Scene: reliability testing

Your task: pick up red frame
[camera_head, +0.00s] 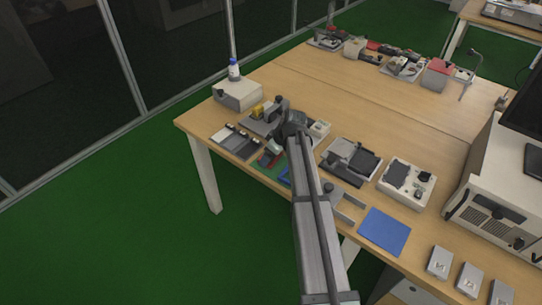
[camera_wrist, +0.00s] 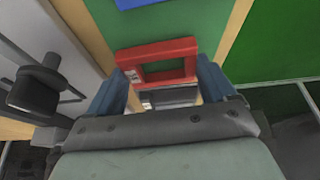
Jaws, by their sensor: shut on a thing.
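The red frame (camera_wrist: 158,49) shows in the wrist view, a flat rectangle with an open middle. My gripper (camera_wrist: 160,76) has its two blue-grey fingers at the frame's left and right sides and is shut on it. The frame is over or near a green surface (camera_wrist: 180,23); I cannot tell whether it is lifted.
A blue piece (camera_wrist: 138,3) lies on the green surface beyond the frame. A grey tray fixture (camera_head: 235,141) is to the left on the wooden table (camera_head: 330,105). Black-and-white fixtures (camera_head: 349,161) and a blue mat (camera_head: 383,231) are to the right.

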